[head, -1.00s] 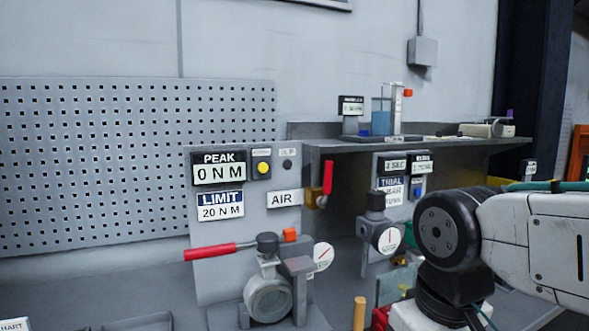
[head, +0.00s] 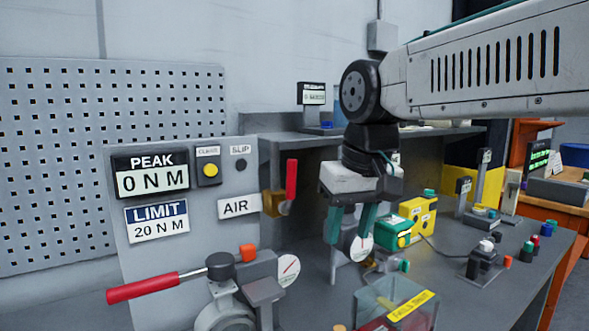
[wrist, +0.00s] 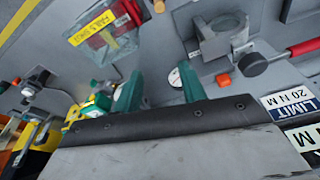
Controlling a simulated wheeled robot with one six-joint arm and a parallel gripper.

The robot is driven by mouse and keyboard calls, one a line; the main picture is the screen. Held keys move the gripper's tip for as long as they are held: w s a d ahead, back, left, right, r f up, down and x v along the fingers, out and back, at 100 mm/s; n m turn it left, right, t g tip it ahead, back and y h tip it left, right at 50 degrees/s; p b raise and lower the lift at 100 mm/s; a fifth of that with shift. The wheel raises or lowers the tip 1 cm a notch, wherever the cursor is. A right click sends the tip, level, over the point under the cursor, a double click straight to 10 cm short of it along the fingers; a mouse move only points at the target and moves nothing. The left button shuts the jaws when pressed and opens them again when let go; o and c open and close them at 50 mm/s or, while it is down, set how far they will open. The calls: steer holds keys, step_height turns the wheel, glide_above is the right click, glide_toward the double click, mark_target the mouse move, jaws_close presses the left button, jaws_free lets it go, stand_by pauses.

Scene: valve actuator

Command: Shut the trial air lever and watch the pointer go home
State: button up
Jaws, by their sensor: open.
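A red lever (head: 291,180) on a brass valve (head: 276,204) stands upright beside the AIR sign (head: 240,206). A second red-handled lever (head: 143,286) lies nearly level on the grey actuator (head: 240,300); it also shows in the wrist view (wrist: 303,47). A white dial (head: 288,270) with a red pointer sits right of the actuator's orange block (head: 248,253). Another white dial (head: 361,247) is partly behind my gripper. My gripper (head: 350,238) points down, open and empty, right of and lower than the upright lever. Its teal fingers show in the wrist view (wrist: 160,90).
The PEAK display (head: 150,175) reads 0 N M, above a LIMIT 20 N M plate (head: 157,221). A clear FAILS SHUT box (head: 395,300) stands in front, below my gripper. A yellow and green unit (head: 405,225) is close on the right. A shelf (head: 275,138) overhangs behind.

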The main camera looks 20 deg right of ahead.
steer(key=shift+t, duration=0.8)
steer(key=w+r, duration=0.4)
steer(key=w, duration=0.1)
steer(key=w+a+r, duration=0.1)
steer(key=w+r, duration=0.3)
steer(key=w, duration=0.2)
steer(key=w+a+r, duration=0.1)
steer(key=w+r, duration=0.2)
steer(key=w, duration=0.2)
steer(key=shift+w+r, duration=0.35)
steer(key=shift+r, duration=0.05)
glide_above(292, 196)
steer(key=w, duration=0.1)
steer(key=f, duration=0.7)
steer(key=shift+w+d, duration=0.15)
steer(key=shift+d, duration=0.05)
jaws_close()
